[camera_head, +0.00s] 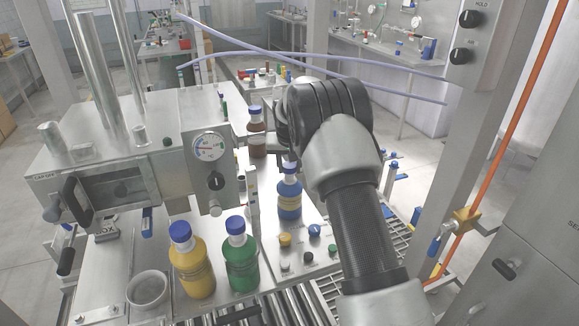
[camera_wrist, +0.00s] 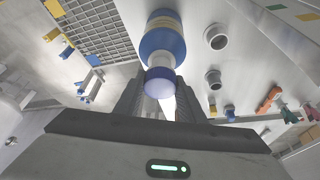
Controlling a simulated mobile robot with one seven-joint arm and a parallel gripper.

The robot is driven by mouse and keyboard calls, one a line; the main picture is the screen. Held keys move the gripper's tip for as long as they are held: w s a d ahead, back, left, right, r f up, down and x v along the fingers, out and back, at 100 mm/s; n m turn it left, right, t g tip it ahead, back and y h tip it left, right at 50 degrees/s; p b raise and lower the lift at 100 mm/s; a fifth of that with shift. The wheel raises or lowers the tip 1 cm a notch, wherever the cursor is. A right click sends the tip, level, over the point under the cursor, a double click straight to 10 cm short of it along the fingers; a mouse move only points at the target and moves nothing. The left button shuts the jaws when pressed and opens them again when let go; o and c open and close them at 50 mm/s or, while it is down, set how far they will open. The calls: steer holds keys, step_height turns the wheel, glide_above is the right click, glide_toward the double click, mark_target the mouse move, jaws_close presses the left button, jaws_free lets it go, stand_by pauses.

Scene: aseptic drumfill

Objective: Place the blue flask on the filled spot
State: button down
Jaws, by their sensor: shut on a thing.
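The blue flask (camera_head: 289,200) has a blue cap and a pale yellow band. It is upright in the head view, below my wrist and above or on the steel deck; I cannot tell whether its base touches. In the wrist view the blue flask (camera_wrist: 162,42) shows beyond its cap, between the fingers. My gripper (camera_wrist: 160,88) is shut on the blue flask near its neck and cap. In the head view my arm mostly hides the gripper. No marking that I can read identifies the filled spot.
A brown flask (camera_head: 256,128) stands behind, close to my wrist. A yellow flask (camera_head: 192,268) and a green flask (camera_head: 241,262) stand at the front left, beside an empty grey cup (camera_head: 148,290). A machine with a gauge (camera_head: 209,146) rises at left.

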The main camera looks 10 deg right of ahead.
steer(key=shift+r, duration=0.1)
steer(key=c, duration=1.2)
jaws_free()
steer(key=shift+f, duration=0.2)
steer(key=shift+o, duration=0.2)
